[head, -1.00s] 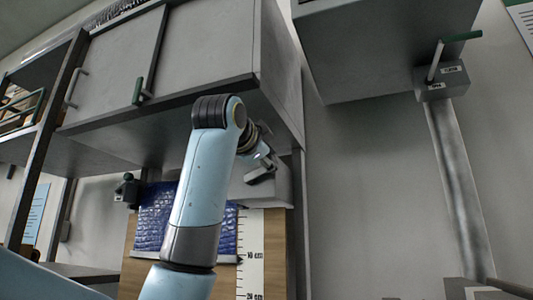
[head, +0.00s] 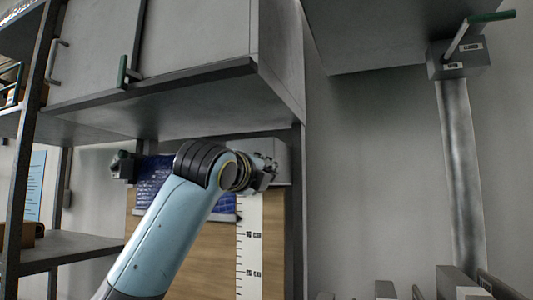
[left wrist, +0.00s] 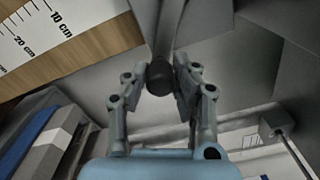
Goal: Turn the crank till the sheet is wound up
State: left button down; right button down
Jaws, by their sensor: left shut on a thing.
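The blue sheet (head: 153,186) hangs in front of a wooden board, below a grey cabinet in the head view; my left arm covers part of it. Its lower edge is a little above the 10 cm mark of the white scale (head: 249,250). My left gripper (head: 264,177) is at the right end of the roller housing, beside the scale's top. In the left wrist view, its fingers (left wrist: 160,84) are shut on a dark round crank knob (left wrist: 159,77). The rest of the crank is mostly hidden in the head view. My right gripper is out of view.
The grey cabinet (head: 170,60) overhangs my left arm closely. Another crank with a green handle (head: 492,17) sits on a labelled box at upper right. Shelves (head: 75,248) stand at left. The wall between is bare.

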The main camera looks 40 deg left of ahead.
pick_arm(q)
jog(key=s+a+f+m+p, duration=0.1)
jog(key=a+f+m+p, duration=0.2)
jog(key=m+p, duration=0.6)
jog(key=shift+a+f+m, duration=0.25)
jog(key=shift+a+m, duration=0.35)
jog(key=shift+a, duration=0.45)
jog(key=shift+s, duration=0.1)
jog(key=c, duration=1)
grip_release()
jog(key=shift+c, duration=0.2)
jog(key=v, duration=1.2)
jog(key=shift+a, duration=0.1)
